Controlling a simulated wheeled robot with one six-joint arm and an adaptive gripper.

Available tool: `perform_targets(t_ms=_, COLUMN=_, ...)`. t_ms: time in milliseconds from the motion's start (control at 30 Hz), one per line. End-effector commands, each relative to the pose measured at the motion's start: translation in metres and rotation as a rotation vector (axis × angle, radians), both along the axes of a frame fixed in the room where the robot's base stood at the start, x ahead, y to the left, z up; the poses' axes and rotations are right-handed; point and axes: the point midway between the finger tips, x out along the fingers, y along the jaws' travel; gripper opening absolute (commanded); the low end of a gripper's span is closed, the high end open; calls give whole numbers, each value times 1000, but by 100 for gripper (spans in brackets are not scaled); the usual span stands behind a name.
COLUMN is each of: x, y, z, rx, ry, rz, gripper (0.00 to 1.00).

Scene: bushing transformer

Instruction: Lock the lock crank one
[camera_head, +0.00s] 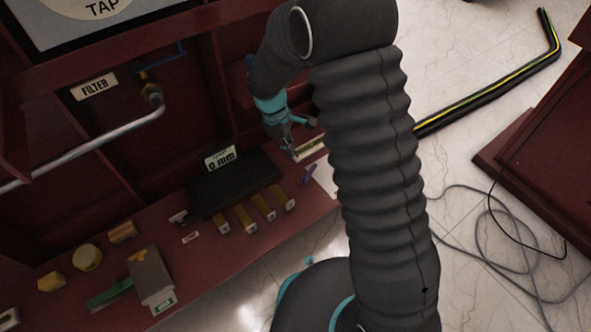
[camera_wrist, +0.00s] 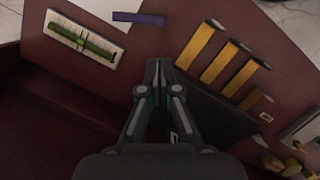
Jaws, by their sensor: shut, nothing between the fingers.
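My gripper (camera_head: 290,152) is shut and empty, pointing down above the dark red shelf (camera_head: 60,262). In the wrist view my gripper (camera_wrist: 157,66) has its fingertips together over bare red surface, between the purple bar and the yellow bars. A green elongated part on a pale plate (camera_wrist: 85,40) lies to the left of the fingertips, apart from them. A small purple bar (camera_wrist: 138,19) is just beyond them; it also shows in the head view (camera_head: 310,174). No part is labelled as lock crank one, so I cannot tell which it is.
A black box (camera_head: 236,182) with a "0 mm" sign (camera_head: 220,158) stands beside several yellow bars (camera_head: 243,217). A grey block (camera_head: 149,272) and a green bar (camera_head: 108,294) are at lower left. A pipe (camera_head: 92,145) crosses the left. Cables (camera_head: 497,225) lie on the floor.

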Motion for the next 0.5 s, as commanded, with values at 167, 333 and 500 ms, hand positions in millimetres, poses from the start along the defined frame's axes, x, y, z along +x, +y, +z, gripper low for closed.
perform_targets(t_ms=167, x=1, y=3, z=-7, rx=-6, ry=10, rz=18, gripper=0)
perform_targets(t_ms=333, x=1, y=3, z=-6, rx=-5, ry=10, rz=16, gripper=0)
perform_targets(t_ms=500, x=0, y=2, z=-10, rx=-4, ry=10, rz=16, gripper=0)
